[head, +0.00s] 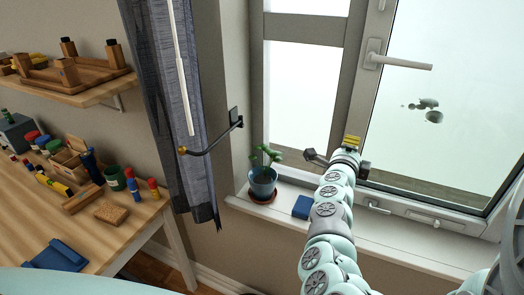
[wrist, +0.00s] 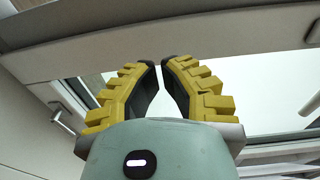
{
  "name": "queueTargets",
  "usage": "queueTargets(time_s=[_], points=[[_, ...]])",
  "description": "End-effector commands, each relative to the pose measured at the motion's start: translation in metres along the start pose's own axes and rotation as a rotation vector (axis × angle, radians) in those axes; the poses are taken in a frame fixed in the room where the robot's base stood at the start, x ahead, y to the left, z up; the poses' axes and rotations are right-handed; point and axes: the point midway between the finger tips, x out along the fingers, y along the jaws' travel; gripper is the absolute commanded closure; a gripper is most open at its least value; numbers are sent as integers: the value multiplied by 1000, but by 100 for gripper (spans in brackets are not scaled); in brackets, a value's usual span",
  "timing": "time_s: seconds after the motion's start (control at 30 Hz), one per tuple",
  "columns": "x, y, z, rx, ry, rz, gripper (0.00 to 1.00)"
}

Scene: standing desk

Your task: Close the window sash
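The window sash (head: 362,95) is on the right in the head view, a grey frame around a large pane. A silver lever handle (head: 400,63) sticks out sideways from its upper left side. I cannot tell how far the sash stands from the frame. My gripper (head: 352,142) is low at the sash's left edge, its fingers partly hidden by my arm. In the wrist view my gripper's yellow fingers (wrist: 163,62) are drawn together with a narrow gap and nothing visible between them. A pale frame bar (wrist: 240,35) lies just beyond the tips; contact is unclear.
A potted plant (head: 263,180) and a blue box (head: 302,207) stand on the windowsill (head: 285,222), left of my arm. A grey curtain (head: 178,100) hangs at left by a dark rod (head: 215,139). A cluttered wooden desk (head: 115,235) is farther left.

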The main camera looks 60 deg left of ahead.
Motion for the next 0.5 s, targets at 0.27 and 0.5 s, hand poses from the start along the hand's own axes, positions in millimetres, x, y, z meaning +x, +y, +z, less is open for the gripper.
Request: queueTargets(time_s=[0.27, 0.5], points=[[-33, -1, 2, 2, -2, -6, 100], [-62, -1, 0, 1, 0, -7, 100]])
